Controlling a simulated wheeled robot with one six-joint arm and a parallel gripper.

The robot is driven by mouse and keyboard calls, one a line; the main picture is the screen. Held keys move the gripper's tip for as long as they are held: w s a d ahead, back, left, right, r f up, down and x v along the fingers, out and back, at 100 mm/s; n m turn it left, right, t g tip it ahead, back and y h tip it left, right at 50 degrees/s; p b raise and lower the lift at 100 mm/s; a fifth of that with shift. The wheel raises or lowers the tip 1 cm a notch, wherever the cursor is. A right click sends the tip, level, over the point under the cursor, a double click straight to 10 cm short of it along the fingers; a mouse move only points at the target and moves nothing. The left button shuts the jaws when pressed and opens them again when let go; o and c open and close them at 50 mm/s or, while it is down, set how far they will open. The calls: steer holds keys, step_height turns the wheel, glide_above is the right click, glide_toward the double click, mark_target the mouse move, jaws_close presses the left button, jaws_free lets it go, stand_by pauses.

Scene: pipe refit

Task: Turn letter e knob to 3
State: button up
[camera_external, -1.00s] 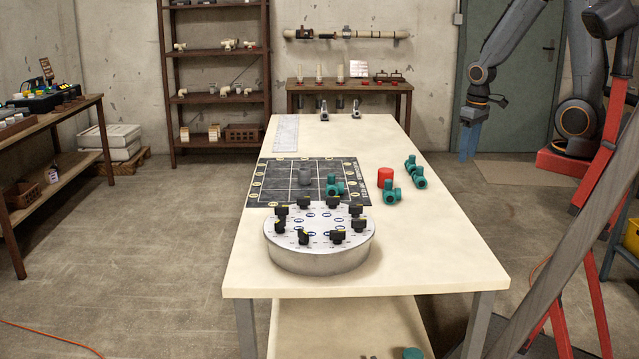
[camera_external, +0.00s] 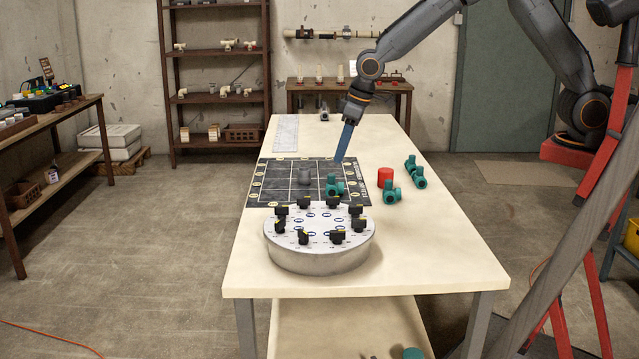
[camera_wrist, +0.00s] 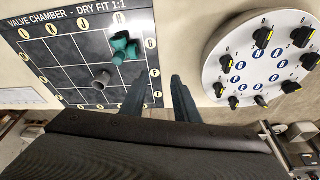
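The round grey-white knob dial (camera_external: 318,256) stands on the near part of the table, with several black, yellow-marked knobs around its top. It also shows at the upper right of the wrist view (camera_wrist: 212,62). Blue-ringed letters sit inside the ring of knobs, but they are too small for me to tell surely which knob is letter e or where it points. My gripper (camera_external: 342,157) is above the far right part of the black mat, beyond the dial and touching no knob. In the wrist view its two fingers (camera_wrist: 160,80) are apart with nothing between them.
The black grid mat (camera_external: 274,168) lies behind the dial with a grey fitting (camera_external: 304,177) and a green fitting (camera_external: 334,186) on it. The front table edge is clear.

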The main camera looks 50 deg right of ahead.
mark_target(282, 212)
steer(key=s+a+n+y+p, duration=0.1)
steer(key=s+a, duration=0.1)
steer(key=a, duration=0.9)
steer(key=s+a+n+y, duration=0.1)
steer(key=s+a+n, duration=0.15)
steer(key=a, duration=0.85)
steer(key=shift+m, duration=0.45)
steer(key=shift+p+x, duration=1.2)
steer(key=shift+x, duration=2.7)
jaws_close()
